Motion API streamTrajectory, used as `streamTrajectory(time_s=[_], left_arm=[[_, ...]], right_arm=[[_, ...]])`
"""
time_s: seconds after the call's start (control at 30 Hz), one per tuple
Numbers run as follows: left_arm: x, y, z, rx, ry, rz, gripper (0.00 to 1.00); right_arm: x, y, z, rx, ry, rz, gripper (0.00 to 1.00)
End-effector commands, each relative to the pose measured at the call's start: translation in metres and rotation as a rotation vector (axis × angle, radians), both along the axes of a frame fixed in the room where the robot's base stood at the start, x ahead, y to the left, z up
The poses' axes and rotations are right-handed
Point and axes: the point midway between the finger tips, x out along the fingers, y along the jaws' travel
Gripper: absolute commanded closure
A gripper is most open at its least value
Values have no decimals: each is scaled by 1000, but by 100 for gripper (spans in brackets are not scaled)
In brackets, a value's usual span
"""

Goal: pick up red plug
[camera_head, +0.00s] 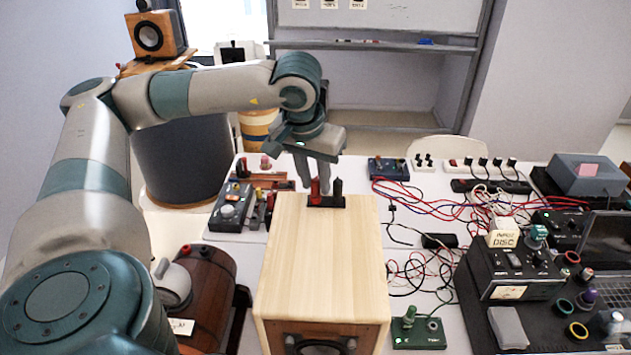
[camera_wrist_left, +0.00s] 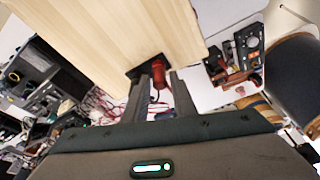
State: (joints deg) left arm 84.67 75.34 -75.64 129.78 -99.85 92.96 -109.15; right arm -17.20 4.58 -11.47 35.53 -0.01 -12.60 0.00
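The red plug (camera_head: 315,189) stands upright in a black terminal base (camera_head: 327,202) at the far edge of the light wooden speaker box (camera_head: 325,255). A black plug (camera_head: 338,188) stands just right of it. My left gripper (camera_head: 314,178) points down at the red plug from behind. In the left wrist view, the red plug (camera_wrist_left: 158,76) shows between the two fingers of my left gripper (camera_wrist_left: 160,82), with gaps beside it. The fingers look open and not closed on it. My right gripper is not in view.
A brown wooden cylinder (camera_head: 205,285) stands left of the box. Red and black cables (camera_head: 425,200) spread over the white table to the right. A black instrument (camera_head: 510,270) stands at right, and a small green switch board (camera_head: 418,330) lies near the box's right front.

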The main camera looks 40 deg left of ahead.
Motion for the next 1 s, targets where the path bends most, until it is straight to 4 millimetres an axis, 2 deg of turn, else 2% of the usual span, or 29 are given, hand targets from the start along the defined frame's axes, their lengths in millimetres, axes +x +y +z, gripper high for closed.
streamTrajectory(time_s=[0.5,0.57,0.6,0.63,1.0], left_arm=[[1,0,-3,0,-1,0,75],[1,0,-3,0,-1,0,87],[1,0,-3,0,-1,0,97],[1,0,-3,0,-1,0,100],[1,0,-2,0,-1,0,100]], right_arm=[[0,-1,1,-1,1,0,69],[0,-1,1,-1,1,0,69],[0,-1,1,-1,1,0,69],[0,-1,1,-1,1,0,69],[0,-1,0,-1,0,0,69]])
